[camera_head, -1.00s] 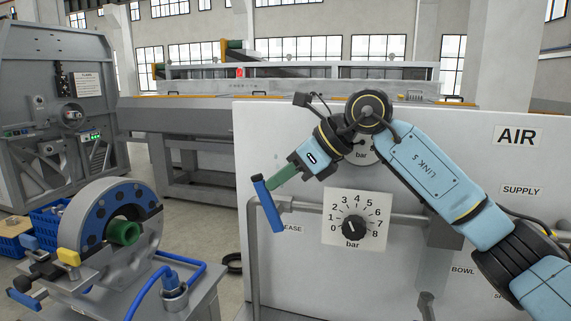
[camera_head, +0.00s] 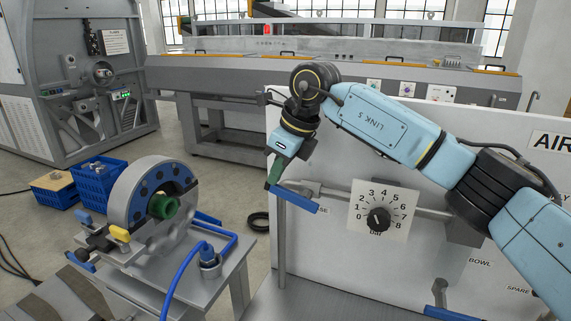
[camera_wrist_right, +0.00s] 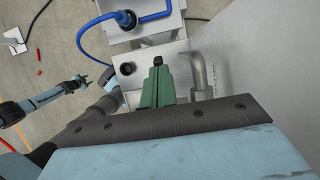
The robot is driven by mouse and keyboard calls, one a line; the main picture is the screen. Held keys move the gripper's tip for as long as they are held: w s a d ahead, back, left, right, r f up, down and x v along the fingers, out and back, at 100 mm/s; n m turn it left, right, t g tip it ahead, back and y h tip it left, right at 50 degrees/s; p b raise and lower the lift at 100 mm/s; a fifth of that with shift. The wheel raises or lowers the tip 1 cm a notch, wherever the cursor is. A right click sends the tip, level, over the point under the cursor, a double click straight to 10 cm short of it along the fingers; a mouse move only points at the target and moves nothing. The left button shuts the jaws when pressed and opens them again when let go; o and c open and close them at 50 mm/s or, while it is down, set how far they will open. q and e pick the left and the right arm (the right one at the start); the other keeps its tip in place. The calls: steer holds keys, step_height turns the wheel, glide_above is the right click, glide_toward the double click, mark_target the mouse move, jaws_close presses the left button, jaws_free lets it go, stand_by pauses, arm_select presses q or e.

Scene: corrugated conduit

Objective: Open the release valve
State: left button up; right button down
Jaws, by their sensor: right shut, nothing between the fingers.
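The release valve's blue lever (camera_head: 290,197) is at the left end of the grey pipe on the white panel (camera_head: 330,262), lying nearly level and sloping down to the right. Only "SE" of the label beside it shows. My right gripper (camera_head: 272,183) reaches down from above. Its green fingers are shut and empty, at or just beside the lever's left end; I cannot tell if they touch. The shut fingers (camera_wrist_right: 156,86) also show in the right wrist view, where I cannot make out the lever. My left arm's gripper (camera_wrist_right: 82,82) appears small at the left there; its jaws are unclear.
A pressure dial (camera_head: 382,212) sits right of the lever. A bench with a round blue-and-grey clamp (camera_head: 130,200) and blue hose (camera_head: 176,270) stands to the left. Blue crates (camera_head: 97,182) lie on the floor behind it. A long machine spans the back.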

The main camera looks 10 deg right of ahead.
steer(key=shift+w+a+f, duration=0.1)
steer(key=shift+f, duration=0.25)
steer(key=shift+w+a+f+b, duration=0.2)
steer(key=shift+a+f+b, duration=0.2)
steer(key=shift+f, duration=0.05)
stand_by(0.4)
steer(key=shift+r+p, duration=0.3)
steer(key=shift+r, duration=0.1)
step_height(320, 180, up, 4)
steer(key=shift+w+a+r+p, duration=0.1)
steer(key=shift+r+p, duration=0.1)
steer(key=shift+p, duration=0.9)
step_height(320, 180, up, 8)
steer(key=w+a+b, duration=0.1)
steer(key=a, duration=0.1)
steer(key=shift+w+r, duration=0.2)
steer(key=shift+f, duration=0.1)
